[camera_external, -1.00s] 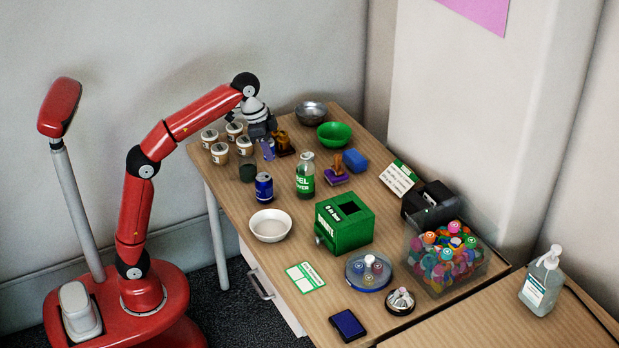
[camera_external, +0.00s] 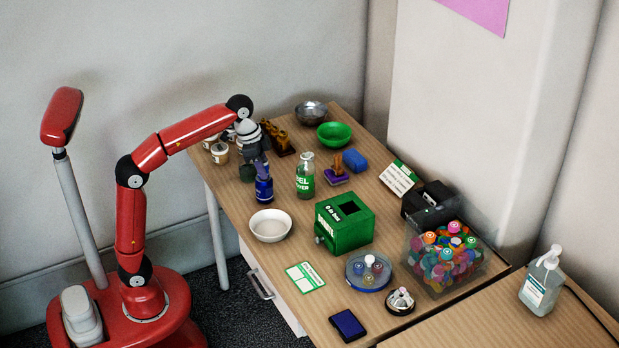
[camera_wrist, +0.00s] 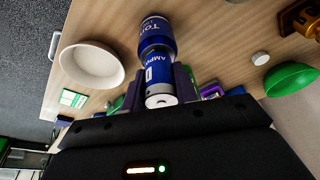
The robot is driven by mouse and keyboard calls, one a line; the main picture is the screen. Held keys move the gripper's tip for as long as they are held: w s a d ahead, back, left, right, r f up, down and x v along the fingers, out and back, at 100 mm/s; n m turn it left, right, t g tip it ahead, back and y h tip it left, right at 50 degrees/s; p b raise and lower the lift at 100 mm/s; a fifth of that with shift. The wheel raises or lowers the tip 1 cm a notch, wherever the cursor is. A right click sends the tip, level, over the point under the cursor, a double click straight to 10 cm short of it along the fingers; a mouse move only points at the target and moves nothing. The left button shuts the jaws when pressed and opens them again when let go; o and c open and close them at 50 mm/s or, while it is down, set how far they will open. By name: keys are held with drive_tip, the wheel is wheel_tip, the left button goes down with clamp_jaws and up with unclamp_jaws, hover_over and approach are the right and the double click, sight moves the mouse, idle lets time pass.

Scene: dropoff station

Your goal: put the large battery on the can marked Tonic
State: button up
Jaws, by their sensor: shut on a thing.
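My gripper (camera_external: 259,166) is shut on the large battery, a blue cylinder with a white end. In the wrist view the battery (camera_wrist: 158,72) is between the fingers, lined up with the blue can marked Tonic (camera_wrist: 155,28), of which only part of the lettering shows. In the external view the can (camera_external: 264,191) stands upright on the table, directly below the gripper. The battery's far end meets the can's top in the picture; I cannot tell whether they touch. The fingers mostly hide the battery in the external view.
Paper cups (camera_external: 220,153) stand at the back left. A green box (camera_external: 345,222) is further right.

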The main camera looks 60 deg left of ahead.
drive_tip(key=shift+f, duration=0.2)
drive_tip(key=o, duration=1)
drive_tip(key=shift+o, duration=0.2)
drive_tip(key=p+v, duration=0.4)
drive_tip(key=v, duration=0.8)
drive_tip(key=s+a+f+n+t+y, duration=0.1)
drive_tip(key=s+a+f+n, duration=0.1)
drive_tip(key=s+f, duration=0.8)
drive_tip(key=s+a+f+n+t, duration=0.2)
drive_tip(key=s+f+n, duration=0.2)
drive_tip(key=s+f, duration=0.5)
wheel_tip(320, 180, down, 8)
drive_tip(key=shift+s+a+r+n+y, duration=0.2)
drive_tip(key=shift+s+a+n+y, duration=0.1)
drive_tip(key=shift+s+y, duration=0.1)
